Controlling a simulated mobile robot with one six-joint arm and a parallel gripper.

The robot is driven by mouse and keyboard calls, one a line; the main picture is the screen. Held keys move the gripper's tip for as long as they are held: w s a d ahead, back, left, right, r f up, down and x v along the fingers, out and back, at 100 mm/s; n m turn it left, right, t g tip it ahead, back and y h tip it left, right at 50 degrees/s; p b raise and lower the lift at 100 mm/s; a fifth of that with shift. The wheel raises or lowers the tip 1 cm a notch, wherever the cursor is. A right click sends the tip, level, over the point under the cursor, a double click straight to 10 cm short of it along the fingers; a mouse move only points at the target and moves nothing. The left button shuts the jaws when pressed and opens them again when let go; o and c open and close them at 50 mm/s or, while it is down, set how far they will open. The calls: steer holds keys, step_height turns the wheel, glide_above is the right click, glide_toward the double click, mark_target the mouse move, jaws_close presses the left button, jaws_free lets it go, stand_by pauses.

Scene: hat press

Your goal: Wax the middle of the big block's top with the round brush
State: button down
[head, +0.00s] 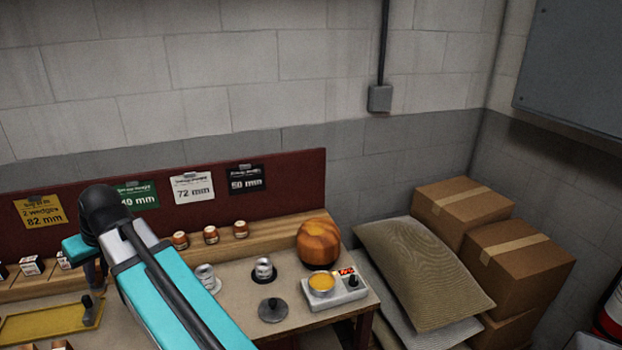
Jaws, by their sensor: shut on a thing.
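My teal arm crosses the lower left, and its black joint and upper link hide part of the bench. I cannot make out my gripper's jaws or what they hold. A rounded orange-brown wooden block (318,243) stands at the bench's right end; I cannot tell whether it is the big block. In front of it, a pot of yellow-orange wax (322,283) sits on a pale heater (336,292) with a red display and a black knob. I cannot identify the round brush.
A grey disc with a knob (273,309) lies left of the heater. Several small jars (211,234) line the wooden ledge. A yellow tray (45,322) lies at left. Boxes (520,262) and sacks (425,270) fill the right.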

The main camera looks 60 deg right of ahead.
steer(key=s+d+r+m+p, duration=0.1)
steer(key=s+d, duration=0.2)
steer(key=d, duration=0.8)
steer(key=s+d+r+p, duration=0.1)
steer(key=s+d+r, duration=0.1)
steer(key=d, duration=0.8)
steer(key=s+d+r+m+p, duration=0.1)
steer(key=s+d+p, duration=0.15)
steer(key=d, duration=0.85)
steer(key=s+d+r+m+p, duration=0.1)
steer(key=s+d+r, duration=0.1)
steer(key=s+d, duration=1)
steer(key=s+d+r+m+p, duration=0.1)
steer(key=s+d+r, duration=0.2)
steer(key=s+d, duration=0.9)
steer(key=shift+d+h+p, duration=0.3)
steer(key=shift+d+p, duration=0.05)
steer(key=shift+d, duration=0.2)
steer(key=shift+s, duration=0.1)
steer(key=shift+f+b, duration=1.45)
steer(key=shift+f, duration=1.05)
